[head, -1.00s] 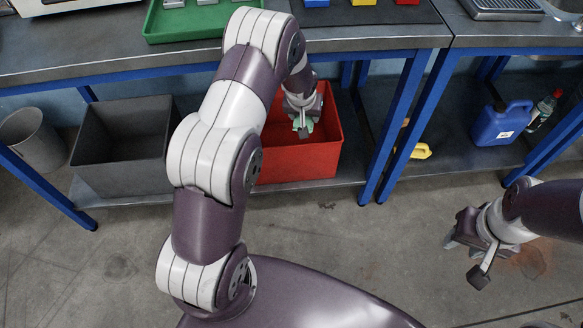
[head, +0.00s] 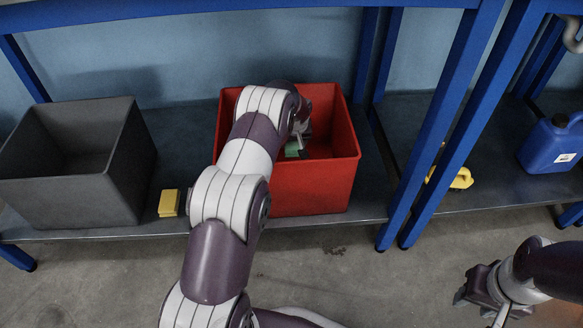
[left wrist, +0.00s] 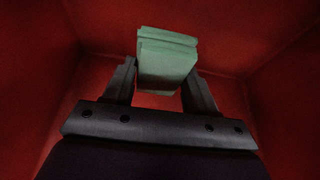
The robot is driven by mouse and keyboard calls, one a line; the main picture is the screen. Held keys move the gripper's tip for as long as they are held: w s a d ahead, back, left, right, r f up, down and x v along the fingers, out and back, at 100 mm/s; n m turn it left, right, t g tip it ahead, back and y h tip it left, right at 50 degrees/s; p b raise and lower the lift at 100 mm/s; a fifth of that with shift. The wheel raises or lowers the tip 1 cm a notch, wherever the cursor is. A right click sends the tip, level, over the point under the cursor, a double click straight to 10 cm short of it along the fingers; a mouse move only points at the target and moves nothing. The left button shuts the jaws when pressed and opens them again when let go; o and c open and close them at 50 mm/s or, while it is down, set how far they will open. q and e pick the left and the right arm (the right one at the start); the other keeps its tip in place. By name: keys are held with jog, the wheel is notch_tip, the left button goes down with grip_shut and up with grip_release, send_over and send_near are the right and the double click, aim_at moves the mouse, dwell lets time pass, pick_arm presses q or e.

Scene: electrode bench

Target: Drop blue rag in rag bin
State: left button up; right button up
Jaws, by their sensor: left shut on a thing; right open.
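My left gripper (head: 297,140) is inside the red bin (head: 312,187) on the lower shelf, partly hidden by my left arm. It is shut on a folded rag (head: 292,149) that looks pale green rather than blue. In the left wrist view the rag (left wrist: 167,58) sits between the two fingers of the left gripper (left wrist: 162,85), with the red bin walls (left wrist: 285,85) around it. I cannot tell whether the rag touches the bin floor. My right gripper (head: 480,302) is open and empty, low at the right over the floor.
A dark grey bin (head: 125,180) stands left on the shelf (head: 100,233). A small yellow block (head: 169,203) lies between the bins. Blue table legs (head: 440,130) stand right of the red bin. Further right are a yellow object (head: 461,179) and a blue jug (head: 550,145).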

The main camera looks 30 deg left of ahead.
aim_at(294, 147)
pick_arm(q)
notch_tip(294, 147, down, 6)
jog(key=b, duration=0.3)
jog(key=shift+f, duration=0.2)
jog(key=shift+r, duration=0.2)
jog(key=shift+f, duration=0.1)
pick_arm(e)
notch_tip(294, 147, down, 4)
jog(key=shift+f, duration=0.1)
pick_arm(q)
jog(key=o, duration=0.9)
jog(key=shift+f, duration=0.1)
jog(key=shift+o, duration=0.2)
jog(key=shift+r+p, duration=0.3)
jog(key=shift+r, duration=0.05)
jog(key=p+v, duration=0.6)
jog(key=v, duration=0.5)
jog(key=shift+w, duration=0.1)
jog(key=shift+s+d+r, duration=0.15)
jog(key=shift+s+r, duration=0.1)
jog(key=shift+r, duration=0.05)
pick_arm(e)
notch_tip(294, 147, up, 7)
